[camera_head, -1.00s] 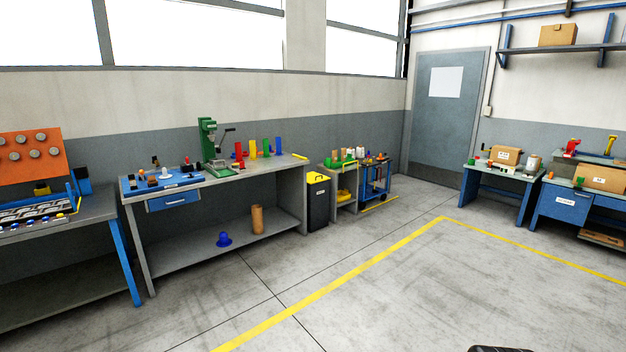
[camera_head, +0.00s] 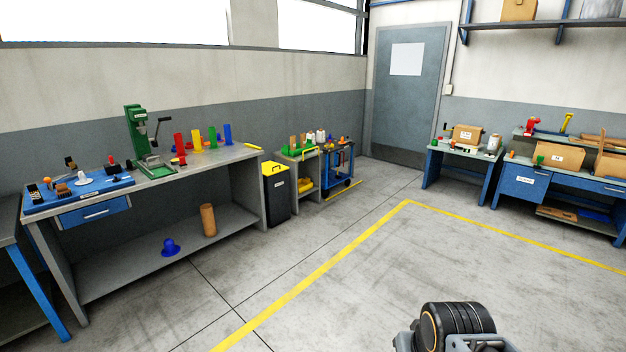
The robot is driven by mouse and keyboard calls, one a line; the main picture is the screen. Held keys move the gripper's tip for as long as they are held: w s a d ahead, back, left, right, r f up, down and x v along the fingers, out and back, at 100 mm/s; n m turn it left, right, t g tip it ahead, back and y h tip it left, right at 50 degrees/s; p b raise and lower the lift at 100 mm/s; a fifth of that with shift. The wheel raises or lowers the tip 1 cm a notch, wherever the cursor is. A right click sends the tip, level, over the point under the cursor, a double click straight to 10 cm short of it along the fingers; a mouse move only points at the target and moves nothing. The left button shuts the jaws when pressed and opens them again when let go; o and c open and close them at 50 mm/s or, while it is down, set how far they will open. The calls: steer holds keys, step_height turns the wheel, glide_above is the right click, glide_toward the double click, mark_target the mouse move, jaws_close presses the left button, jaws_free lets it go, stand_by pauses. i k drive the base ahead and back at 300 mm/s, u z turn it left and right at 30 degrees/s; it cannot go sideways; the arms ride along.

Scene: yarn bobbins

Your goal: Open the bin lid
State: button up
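The bin (camera_head: 278,202) is a dark grey box with a white label, standing on the floor at the right end of the long workbench. Its yellow lid (camera_head: 273,168) is on top and looks closed, with a dark handle or slot too small to make out. Part of my arm shows at the bottom right edge of the picture, far in front of the bin. My gripper's fingertips are not visible.
The long workbench (camera_head: 246,154) stands left of the bin, with a green press (camera_head: 137,135) and coloured bobbins on it. A low stand (camera_head: 300,157) and a blue cart (camera_head: 337,170) are to its right. The floor (camera_head: 330,270) in front is clear, with yellow lines.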

mark_target(269, 168)
steer(key=u, duration=0.1)
steer(key=i, duration=3)
steer(key=u, duration=0.6)
steer(key=i, duration=2.6)
steer(key=u, duration=0.5)
steer(key=i, duration=1.05)
steer(key=u, duration=0.1)
